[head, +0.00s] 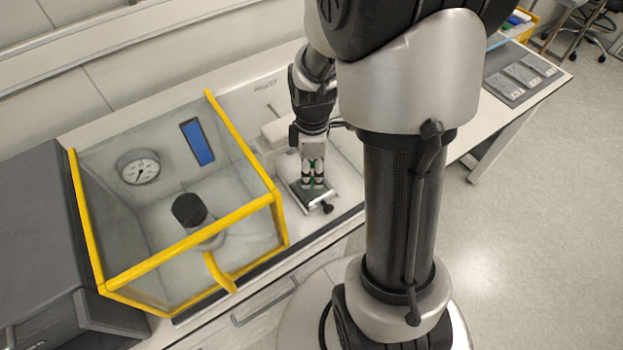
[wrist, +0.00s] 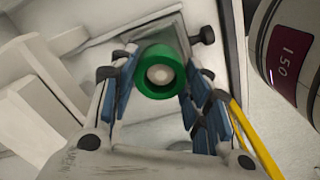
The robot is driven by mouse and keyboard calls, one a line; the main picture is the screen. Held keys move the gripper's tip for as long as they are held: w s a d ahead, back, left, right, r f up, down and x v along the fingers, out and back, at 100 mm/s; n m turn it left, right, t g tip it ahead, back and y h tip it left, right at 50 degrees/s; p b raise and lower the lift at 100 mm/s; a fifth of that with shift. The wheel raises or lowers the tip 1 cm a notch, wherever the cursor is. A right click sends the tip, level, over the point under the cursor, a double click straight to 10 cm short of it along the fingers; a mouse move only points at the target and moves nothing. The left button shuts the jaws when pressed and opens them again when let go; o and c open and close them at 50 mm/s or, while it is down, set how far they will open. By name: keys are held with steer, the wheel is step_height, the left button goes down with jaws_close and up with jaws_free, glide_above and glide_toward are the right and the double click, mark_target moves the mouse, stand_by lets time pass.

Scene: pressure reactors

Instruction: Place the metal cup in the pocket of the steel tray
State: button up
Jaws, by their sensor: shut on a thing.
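My gripper (head: 312,184) is low over a small grey metal stand or tray (head: 333,189) with a black knob, on the bench right of the yellow-framed enclosure. In the wrist view, my gripper (wrist: 160,88) has its blue-padded fingers on both sides of a round cup (wrist: 160,51) with a thick green rim and a pale round middle. The cup looks green rather than bare metal. The grey metal surface (wrist: 158,33) shows behind it, with the knob at upper right. I cannot tell whether the cup touches it. The pocket is hidden.
The yellow-framed clear enclosure (head: 178,252) stands close at left, with a gauge (head: 138,167) and a black-topped vessel (head: 189,211) inside. A white block (head: 277,133) is behind my gripper. A labelled cylinder (wrist: 288,58) is close at right in the wrist view. Grey plates (head: 521,75) lie at the far bench end.

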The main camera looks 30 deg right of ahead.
mark_target(312, 175)
steer(key=shift+f+b, duration=0.75)
steer(key=shift+f, duration=1.35)
steer(key=shift+f, duration=0.1)
steer(key=o, duration=1.2)
steer(key=shift+c, duration=0.2)
